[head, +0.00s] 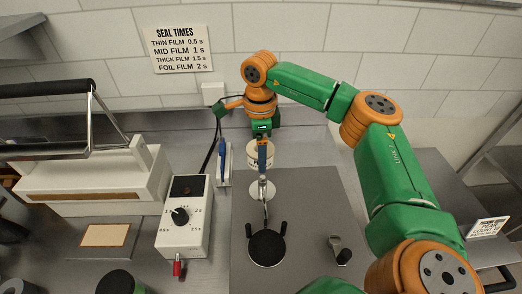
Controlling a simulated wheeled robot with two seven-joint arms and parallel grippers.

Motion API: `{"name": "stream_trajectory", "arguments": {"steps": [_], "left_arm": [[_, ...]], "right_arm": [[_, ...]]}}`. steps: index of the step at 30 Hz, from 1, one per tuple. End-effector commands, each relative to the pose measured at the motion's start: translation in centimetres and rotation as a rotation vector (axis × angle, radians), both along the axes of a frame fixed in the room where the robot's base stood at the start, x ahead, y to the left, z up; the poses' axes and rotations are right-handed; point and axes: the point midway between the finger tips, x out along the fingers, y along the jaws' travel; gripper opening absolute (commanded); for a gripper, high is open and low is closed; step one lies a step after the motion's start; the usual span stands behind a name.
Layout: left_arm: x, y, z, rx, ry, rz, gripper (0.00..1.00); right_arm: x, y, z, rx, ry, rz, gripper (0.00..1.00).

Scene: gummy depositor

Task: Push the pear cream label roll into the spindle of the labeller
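A pale cream roll (260,160), likely the pear cream label roll, shows at the back centre of the grey plate. My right gripper (262,158) points down at it, with a narrow finger across the roll's front. The gripper covers part of the roll, and I cannot tell whether it grips or only touches it. Below the roll is a round pale metal part (262,190) with a thin arm running to a black disc (267,248) with two knobs. I cannot make out the spindle clearly. My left gripper is out of view.
A white control box with a dial (182,218) stands left of the plate (310,215). A white stand with a blue handle (222,158) is close left of the roll. A sealer (85,180) stands far left. A small metal tool (339,250) lies right of the disc.

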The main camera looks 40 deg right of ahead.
Motion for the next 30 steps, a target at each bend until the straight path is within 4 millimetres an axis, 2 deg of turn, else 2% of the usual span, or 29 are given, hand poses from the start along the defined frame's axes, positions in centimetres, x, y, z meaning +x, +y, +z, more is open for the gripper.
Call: {"name": "stream_trajectory", "arguments": {"steps": [2, 5, 16, 30], "left_arm": [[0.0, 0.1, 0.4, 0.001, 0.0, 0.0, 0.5], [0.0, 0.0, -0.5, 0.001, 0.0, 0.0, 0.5], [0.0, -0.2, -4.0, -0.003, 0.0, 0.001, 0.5], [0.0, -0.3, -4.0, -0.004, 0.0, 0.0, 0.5]], "right_arm": [[-0.1, 0.0, 0.1, -0.001, 0.002, 0.0, 0.0], [0.0, 0.0, -0.9, -0.002, 0.001, -0.001, 0.0], [-0.1, 0.0, -5.9, -0.002, 0.001, 0.0, 0.0], [0.0, 0.0, -6.2, -0.002, 0.0, 0.0, 0.0]]}}
